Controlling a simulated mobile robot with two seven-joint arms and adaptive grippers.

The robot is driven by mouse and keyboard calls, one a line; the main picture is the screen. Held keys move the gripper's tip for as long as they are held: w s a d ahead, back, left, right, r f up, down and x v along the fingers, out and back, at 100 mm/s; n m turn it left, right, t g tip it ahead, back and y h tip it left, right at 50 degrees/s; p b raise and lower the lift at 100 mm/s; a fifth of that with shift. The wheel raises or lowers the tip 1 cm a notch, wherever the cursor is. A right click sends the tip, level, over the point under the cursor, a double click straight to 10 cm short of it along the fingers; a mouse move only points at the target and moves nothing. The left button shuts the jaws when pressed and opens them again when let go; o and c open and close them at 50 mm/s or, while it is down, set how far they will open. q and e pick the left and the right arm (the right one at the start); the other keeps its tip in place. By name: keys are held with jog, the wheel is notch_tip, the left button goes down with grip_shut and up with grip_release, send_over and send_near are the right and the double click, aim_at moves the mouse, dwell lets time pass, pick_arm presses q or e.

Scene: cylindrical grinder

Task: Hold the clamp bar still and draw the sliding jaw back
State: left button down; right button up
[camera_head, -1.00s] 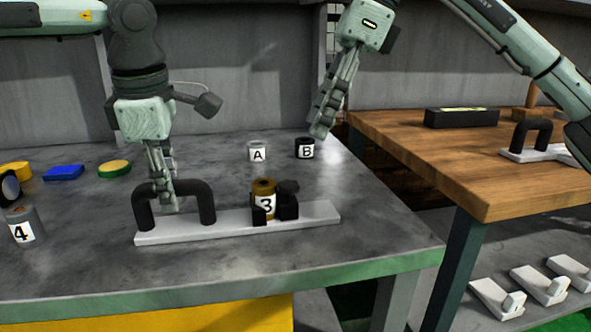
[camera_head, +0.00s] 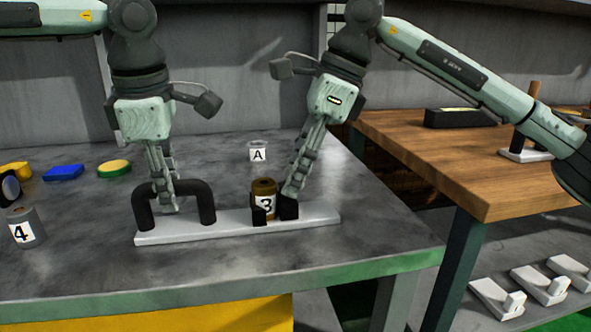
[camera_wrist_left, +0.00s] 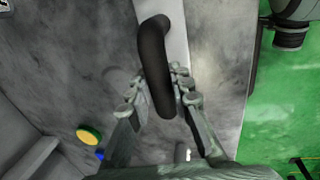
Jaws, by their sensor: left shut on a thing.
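The clamp bar (camera_head: 240,231) is a long white strip lying on the grey table. A black arched handle (camera_head: 203,192) stands at its left end. My left gripper (camera_head: 167,204) is shut on this handle; the left wrist view shows the handle (camera_wrist_left: 152,60) between the fingers (camera_wrist_left: 158,82). Toward the right of the bar, a brown jar labelled 3 (camera_head: 264,198) stands between a fixed black block (camera_head: 259,216) and the black sliding jaw (camera_head: 288,209). My right gripper (camera_head: 290,193) points down at the sliding jaw, fingertips at its top and hiding part of it. Its grip is unclear.
A white jar labelled A (camera_head: 258,152) stands behind the bar. A grey jar labelled 4 (camera_head: 24,228), a blue block (camera_head: 64,172) and a yellow-green disc (camera_head: 114,168) are on the left. A wooden table (camera_head: 440,160) is at the right. The table front is clear.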

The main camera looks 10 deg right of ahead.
grip_shut()
jog(key=shift+d, duration=2)
jog(key=shift+o, duration=1.4)
grip_release()
jog(key=shift+a, duration=0.1)
jog(key=w+v, duration=0.1)
jog(key=v, duration=1.1)
jog(key=shift+s, duration=0.45)
